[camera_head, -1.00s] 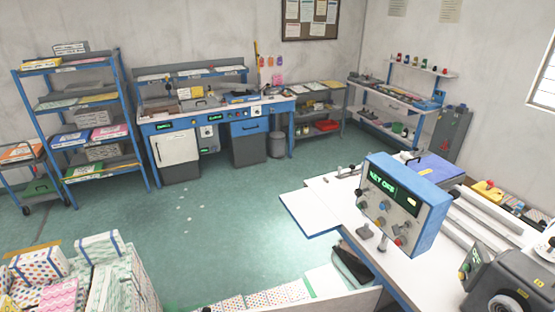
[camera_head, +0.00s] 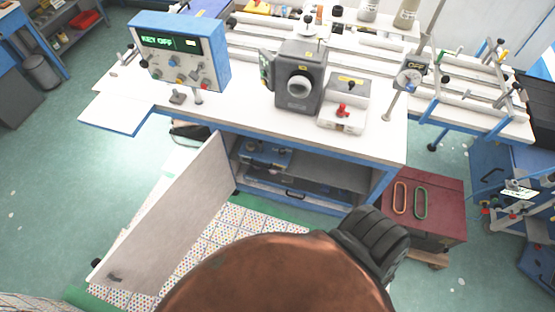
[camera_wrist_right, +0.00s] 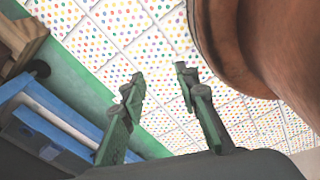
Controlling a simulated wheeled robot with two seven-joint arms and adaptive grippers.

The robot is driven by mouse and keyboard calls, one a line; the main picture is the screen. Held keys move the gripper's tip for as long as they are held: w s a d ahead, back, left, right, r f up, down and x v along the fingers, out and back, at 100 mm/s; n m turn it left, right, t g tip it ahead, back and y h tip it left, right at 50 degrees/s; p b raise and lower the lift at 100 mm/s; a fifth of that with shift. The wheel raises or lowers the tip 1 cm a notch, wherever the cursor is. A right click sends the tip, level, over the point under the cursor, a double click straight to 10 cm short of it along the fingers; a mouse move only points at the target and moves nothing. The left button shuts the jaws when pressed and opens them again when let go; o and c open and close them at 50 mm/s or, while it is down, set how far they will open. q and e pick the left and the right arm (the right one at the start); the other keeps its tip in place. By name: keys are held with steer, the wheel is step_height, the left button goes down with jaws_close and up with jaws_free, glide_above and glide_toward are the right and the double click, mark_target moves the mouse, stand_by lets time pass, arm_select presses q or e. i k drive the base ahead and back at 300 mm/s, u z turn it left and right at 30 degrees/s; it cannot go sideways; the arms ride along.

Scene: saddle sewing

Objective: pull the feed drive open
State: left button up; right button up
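The bench (camera_head: 375,145) in the head view has an open lower compartment with a white door (camera_head: 170,225) swung out. A blue unit (camera_head: 265,153) sits inside it, and a blue-edged drawer front with a dark handle (camera_head: 293,195) is below. I cannot tell which part is the feed drive. In the right wrist view my right gripper (camera_wrist_right: 159,78) is open and empty, its two fingers apart above the dotted floor. Blue and grey edges (camera_wrist_right: 45,120) show left of the fingers, apart from them. My left gripper is not in view.
A large brown rounded form (camera_head: 275,275) blocks the lower middle of the head view. A dark red box (camera_head: 440,195) stands right of the bench. A control box (camera_head: 180,50) reading "KEY OFF" and a grey machine (camera_head: 300,80) stand on top. Dotted floor lies before the compartment.

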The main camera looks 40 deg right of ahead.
mark_target(269, 155)
steer(key=z, duration=0.35)
steer(key=k, duration=0.45)
steer(key=z, duration=1.15)
steer(key=i, duration=0.75)
steer(key=u, duration=1.85)
